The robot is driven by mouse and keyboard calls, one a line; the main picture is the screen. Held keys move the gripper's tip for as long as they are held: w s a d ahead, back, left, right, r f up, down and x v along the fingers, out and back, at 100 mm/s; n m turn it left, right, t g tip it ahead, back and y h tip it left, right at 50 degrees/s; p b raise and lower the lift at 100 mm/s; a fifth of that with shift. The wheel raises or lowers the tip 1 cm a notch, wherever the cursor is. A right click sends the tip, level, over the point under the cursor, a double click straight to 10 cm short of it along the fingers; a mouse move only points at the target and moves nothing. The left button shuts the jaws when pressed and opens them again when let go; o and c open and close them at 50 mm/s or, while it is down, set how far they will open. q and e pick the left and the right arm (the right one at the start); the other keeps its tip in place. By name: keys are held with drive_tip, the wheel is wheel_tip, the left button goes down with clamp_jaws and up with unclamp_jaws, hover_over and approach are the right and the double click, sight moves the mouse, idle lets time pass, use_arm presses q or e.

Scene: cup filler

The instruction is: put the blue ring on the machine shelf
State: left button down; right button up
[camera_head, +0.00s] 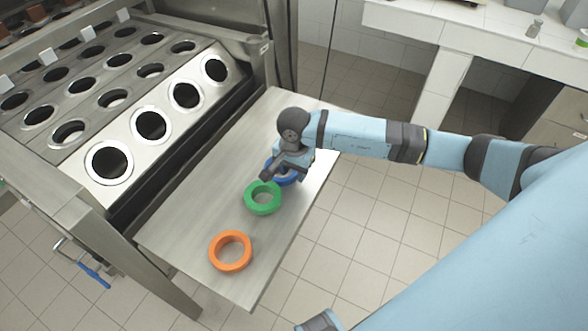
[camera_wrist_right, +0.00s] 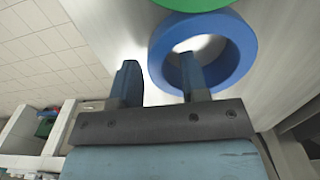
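The blue ring (camera_head: 286,182) lies on a flat metal plate (camera_head: 190,215) in front of the machine (camera_head: 62,165), partly hidden by my right gripper (camera_head: 277,171). In the right wrist view the blue ring (camera_wrist_right: 238,50) shows close up. My right gripper (camera_wrist_right: 160,82) is open there, with one finger outside the ring and the other in its hole, so the ring's wall lies between them. Contact with the wall cannot be told. Which surface is the machine shelf is not clear. My left gripper is not in view.
A green ring (camera_head: 262,198) lies right beside the blue ring, and an orange ring (camera_head: 230,251) lies nearer the front. The machine has rows of round holes, with a brighter row (camera_head: 150,125) nearest the plate. The plate's far end (camera_head: 285,105) is clear.

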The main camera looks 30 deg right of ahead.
drive_tip(key=shift+r+p, duration=0.25)
drive_tip(key=shift+p, duration=0.05)
wheel_tip(320, 180, up, 12)
idle(0.3)
drive_tip(key=shift+f, duration=0.1)
idle(0.4)
